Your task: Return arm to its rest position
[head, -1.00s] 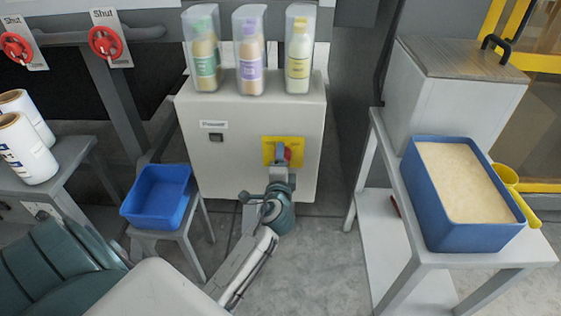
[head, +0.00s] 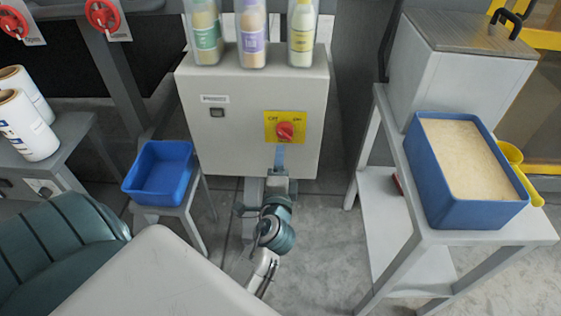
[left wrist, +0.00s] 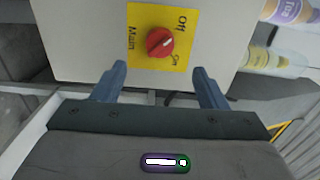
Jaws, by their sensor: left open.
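My left gripper (head: 279,158) is in front of the lower part of the grey control box (head: 250,120), below the red rotary switch (head: 285,130) on its yellow plate. In the left wrist view, the two fingers of the left gripper (left wrist: 160,88) are spread apart with nothing between them. The red knob (left wrist: 160,42) shows beyond the fingertips, clear of them. Its plate carries the words Main, Off and On. My right gripper is in neither view.
Bottles in clear holders (head: 253,35) stand on top of the box. A blue bin (head: 140,194) is on a small stand at left. A blue tub of pale powder (head: 430,187) with a yellow scoop (head: 512,152) stands on the right bench. White rolls (head: 27,125) are far left.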

